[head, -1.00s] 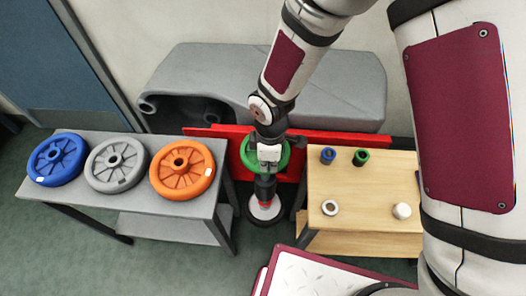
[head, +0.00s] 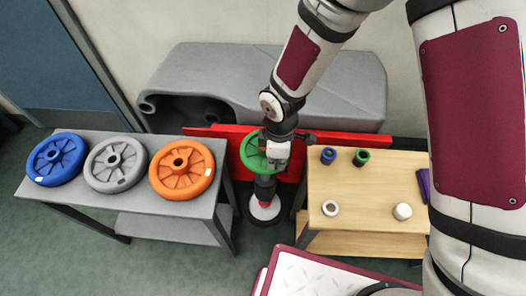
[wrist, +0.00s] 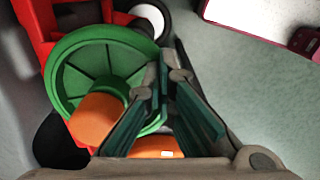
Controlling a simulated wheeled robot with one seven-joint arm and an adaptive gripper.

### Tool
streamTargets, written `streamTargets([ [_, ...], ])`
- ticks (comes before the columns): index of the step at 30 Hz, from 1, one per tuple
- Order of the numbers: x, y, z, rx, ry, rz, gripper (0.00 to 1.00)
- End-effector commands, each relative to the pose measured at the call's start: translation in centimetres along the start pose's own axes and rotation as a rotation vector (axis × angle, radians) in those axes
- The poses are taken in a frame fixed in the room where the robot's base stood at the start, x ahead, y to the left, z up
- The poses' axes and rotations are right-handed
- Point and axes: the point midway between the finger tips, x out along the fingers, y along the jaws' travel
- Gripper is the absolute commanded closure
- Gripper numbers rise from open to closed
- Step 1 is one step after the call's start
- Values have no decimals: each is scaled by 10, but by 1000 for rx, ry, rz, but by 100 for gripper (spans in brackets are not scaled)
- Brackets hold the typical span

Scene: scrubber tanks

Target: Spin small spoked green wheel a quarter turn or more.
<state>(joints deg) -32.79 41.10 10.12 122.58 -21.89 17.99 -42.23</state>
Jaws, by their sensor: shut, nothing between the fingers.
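The green spoked wheel (head: 248,150) is mounted upright at the red frame between the two tables. My wrist and gripper hide its right part in the head view. In the wrist view the green wheel (wrist: 72,72) fills the left, with several spokes and an orange cylinder (wrist: 97,118) standing out at its middle. My gripper (wrist: 172,72) is shut and empty, its fingertips over or beside the wheel's right rim. I cannot tell whether they touch it. In the head view my fingertips cannot be made out.
Blue (head: 57,159), grey (head: 116,164) and orange (head: 182,169) wheels lie on the grey table (head: 205,208) at left. The wooden table (head: 365,222) at right holds several small rings and caps. A grey tank (head: 290,85) stands behind the red frame (head: 345,139).

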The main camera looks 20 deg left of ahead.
Motion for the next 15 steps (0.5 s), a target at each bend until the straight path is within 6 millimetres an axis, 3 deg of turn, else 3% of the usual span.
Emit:
streamTargets([
  [6,0,8,11,3,0,0,100],
  [15,-4,7,10,2,0,1,100],
])
